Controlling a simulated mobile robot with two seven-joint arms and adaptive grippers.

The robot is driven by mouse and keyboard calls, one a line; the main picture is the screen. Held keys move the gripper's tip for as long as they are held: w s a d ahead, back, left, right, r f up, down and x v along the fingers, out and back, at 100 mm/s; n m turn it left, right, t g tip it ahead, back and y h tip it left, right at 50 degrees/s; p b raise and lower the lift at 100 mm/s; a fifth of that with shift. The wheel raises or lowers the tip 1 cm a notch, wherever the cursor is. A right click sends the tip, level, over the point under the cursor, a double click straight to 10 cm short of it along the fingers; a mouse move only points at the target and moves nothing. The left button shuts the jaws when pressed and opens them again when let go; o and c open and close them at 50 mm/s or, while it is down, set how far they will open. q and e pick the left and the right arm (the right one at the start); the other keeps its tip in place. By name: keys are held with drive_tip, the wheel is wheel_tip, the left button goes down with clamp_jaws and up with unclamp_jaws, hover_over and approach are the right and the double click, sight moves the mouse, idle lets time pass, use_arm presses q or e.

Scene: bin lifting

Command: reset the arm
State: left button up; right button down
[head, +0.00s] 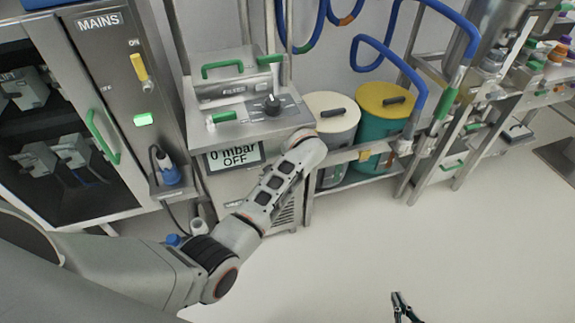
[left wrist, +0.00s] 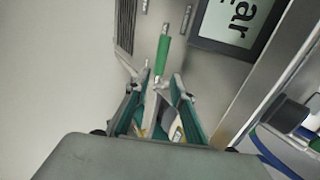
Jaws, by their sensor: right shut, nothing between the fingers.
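My left arm crosses the head view from the left up to the vacuum unit, and its gripper is hidden there behind the arm's end. In the left wrist view my left gripper (left wrist: 163,78) has its two fingers apart, with no object seen held between them. A green handle (left wrist: 162,55) on the unit's front shows beyond the fingertips; I cannot tell whether they touch it. My right gripper (head: 396,297) is shut and empty over the floor at the bottom of the head view.
The vacuum unit's display (head: 235,156) reads 0 mbar OFF. A dark-windowed MAINS cabinet (head: 102,70) stands at left. A white-lidded bin (head: 330,104) and a teal bin with a yellow lid (head: 385,99) stand right of the unit. The floor (head: 480,250) at lower right is clear.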

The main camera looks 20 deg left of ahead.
use_arm(q)
drive_tip(key=shift+s+d+r, duration=0.1)
drive_tip(key=shift+s+r, duration=0.15)
drive_tip(key=shift+r, duration=0.1)
idle(0.3)
drive_tip(key=s+a+f+n+t+h, duration=0.2)
drive_tip(key=s+f+n+h, duration=0.15)
drive_tip(key=s+f, duration=0.95)
drive_tip(key=s+r+n+t+h, duration=0.1)
drive_tip(key=s+r, duration=0.2)
drive_tip(key=s, duration=0.6)
drive_tip(key=s+r+n+t+h, duration=0.2)
drive_tip(key=s+r, duration=0.1)
drive_tip(key=s, duration=0.6)
